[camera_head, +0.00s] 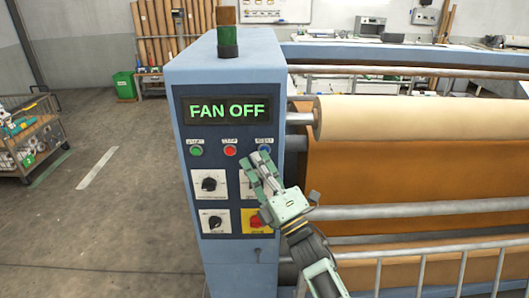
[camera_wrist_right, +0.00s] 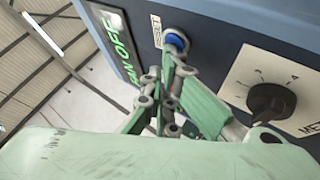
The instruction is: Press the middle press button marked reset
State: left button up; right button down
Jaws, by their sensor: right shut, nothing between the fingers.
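The blue control cabinet has a row of three round buttons: a green one (camera_head: 196,151) at left, a red one (camera_head: 230,150) in the middle and a blue one (camera_head: 264,150) at right. Their small labels are blurred in the head view. The blue button also shows in the right wrist view (camera_wrist_right: 176,41), beside a white label, with its lower part covered by my fingers. My right gripper (camera_head: 257,162) is shut and empty, its fingertips just below the blue button; I cannot tell whether they touch it. My left gripper is out of view.
A display (camera_head: 228,110) above the buttons reads FAN OFF. Below them are black rotary knobs (camera_head: 210,184) and a red switch on a yellow plate (camera_head: 257,222), partly behind my arm. Rollers with tan sheet (camera_head: 420,118) stand at right. Open floor and a cart (camera_head: 28,140) lie at left.

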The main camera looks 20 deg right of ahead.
jog(key=shift+s, duration=0.15)
jog(key=shift+s+a, duration=0.2)
jog(key=shift+s, duration=0.4)
jog(key=shift+s+a+p, duration=0.25)
jog(key=shift+s, duration=0.55)
jog(key=shift+s+a+p, duration=0.2)
jog(key=shift+s, duration=0.6)
jog(key=shift+s+a+p, duration=0.25)
jog(key=shift+s, duration=0.55)
